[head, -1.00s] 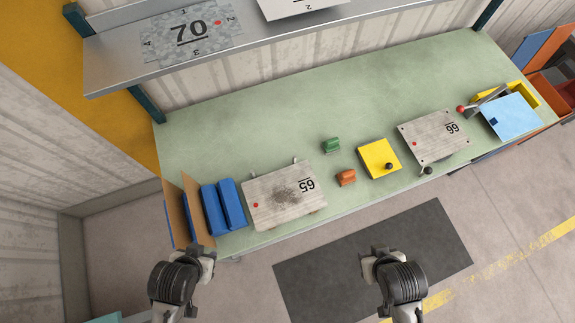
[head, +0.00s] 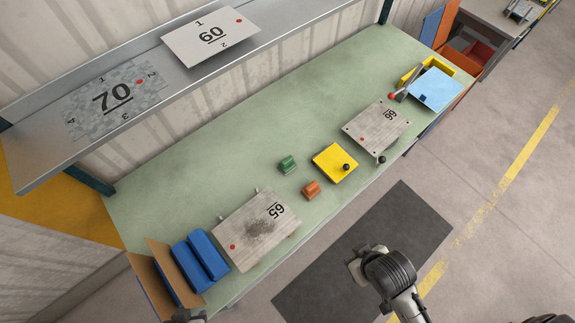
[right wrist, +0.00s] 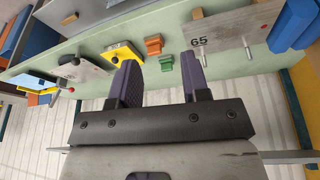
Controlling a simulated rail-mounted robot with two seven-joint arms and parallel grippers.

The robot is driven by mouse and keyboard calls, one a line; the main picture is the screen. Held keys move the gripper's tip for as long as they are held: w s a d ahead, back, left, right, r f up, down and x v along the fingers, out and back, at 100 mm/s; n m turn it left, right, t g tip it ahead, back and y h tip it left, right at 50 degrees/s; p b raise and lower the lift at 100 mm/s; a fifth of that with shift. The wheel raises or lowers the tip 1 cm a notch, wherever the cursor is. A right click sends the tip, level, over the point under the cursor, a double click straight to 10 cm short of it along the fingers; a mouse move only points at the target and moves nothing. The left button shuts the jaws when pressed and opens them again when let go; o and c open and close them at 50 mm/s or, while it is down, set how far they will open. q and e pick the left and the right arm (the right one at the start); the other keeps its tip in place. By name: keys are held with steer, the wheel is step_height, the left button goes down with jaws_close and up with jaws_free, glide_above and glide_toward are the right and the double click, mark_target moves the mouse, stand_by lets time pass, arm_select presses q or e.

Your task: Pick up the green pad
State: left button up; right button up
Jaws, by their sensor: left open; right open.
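The green pad (head: 288,165) is a small block on the pale green bench, up-left of the orange pad (head: 311,189). In the right wrist view, which is upside down, the green pad (right wrist: 166,63) shows between the fingers of my right gripper (right wrist: 160,66), some way beyond them. My right gripper is open and empty; it is apart from the pad. My right arm (head: 390,274) shows in front of the bench in the head view, its fingers not visible there. My left gripper (head: 187,314) is open, partly cut off at the bottom edge near the blue blocks.
A yellow block (head: 335,162) with a black knob lies right of the pads. Panel 65 (head: 245,220) lies left, panel 66 (head: 374,126) right. Blue blocks (head: 201,258) stand at the bench's left end. A shelf (head: 150,70) overhangs behind. The bench behind the green pad is clear.

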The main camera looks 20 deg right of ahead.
steer(key=o, duration=1.1)
steer(key=shift+w, duration=0.15)
